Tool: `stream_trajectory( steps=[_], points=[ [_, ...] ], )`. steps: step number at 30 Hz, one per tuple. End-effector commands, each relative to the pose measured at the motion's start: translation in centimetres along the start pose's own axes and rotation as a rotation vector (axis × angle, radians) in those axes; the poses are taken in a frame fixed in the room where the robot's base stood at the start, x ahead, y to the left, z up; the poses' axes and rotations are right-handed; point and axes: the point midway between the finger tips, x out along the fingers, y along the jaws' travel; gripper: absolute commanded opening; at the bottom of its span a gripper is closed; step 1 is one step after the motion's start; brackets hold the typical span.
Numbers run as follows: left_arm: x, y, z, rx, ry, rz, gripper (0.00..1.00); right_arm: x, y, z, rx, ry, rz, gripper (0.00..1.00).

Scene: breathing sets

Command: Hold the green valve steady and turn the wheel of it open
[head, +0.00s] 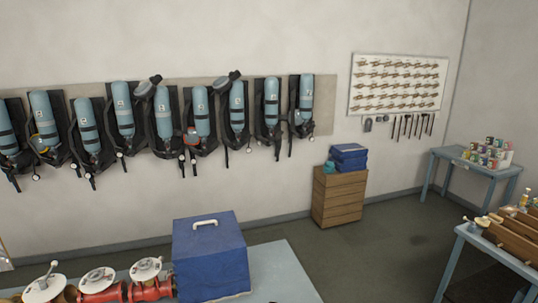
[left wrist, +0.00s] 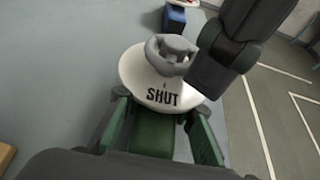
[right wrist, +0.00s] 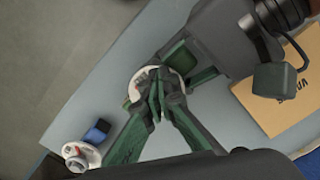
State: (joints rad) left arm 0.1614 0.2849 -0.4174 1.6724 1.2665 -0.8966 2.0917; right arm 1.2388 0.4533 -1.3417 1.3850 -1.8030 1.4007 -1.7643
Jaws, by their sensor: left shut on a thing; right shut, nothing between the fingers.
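The green valve (left wrist: 152,143) shows in the left wrist view, under a white disc (left wrist: 135,72) that reads SHUT. A grey wheel (left wrist: 160,50) sits on top of the disc. My left gripper (left wrist: 156,112) is shut on the green valve body, one finger on each side. My right gripper (right wrist: 153,88) is shut and empty, its fingertips over the disc, which also shows in the right wrist view (right wrist: 134,88). Its fingers hide most of the wheel there, and I cannot tell whether they touch it. Neither gripper shows in the head view.
A blue valve (right wrist: 97,133) with a white disc stands at the lower left in the right wrist view. A lettered tan board (right wrist: 262,108) lies at the right. Red valves (head: 151,288) and a blue case (head: 210,257) stand on the table in the head view.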

Motion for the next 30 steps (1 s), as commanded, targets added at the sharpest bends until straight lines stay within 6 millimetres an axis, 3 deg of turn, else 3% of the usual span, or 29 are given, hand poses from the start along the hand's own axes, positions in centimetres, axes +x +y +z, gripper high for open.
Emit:
stream_trajectory(
  steps=[30],
  points=[
    [-0.1,-0.1,-0.2,-0.001,0.004,-0.002,0.00,0.0,3.0,-0.5,0.007,0.009,0.007,0.00]
  ],
)
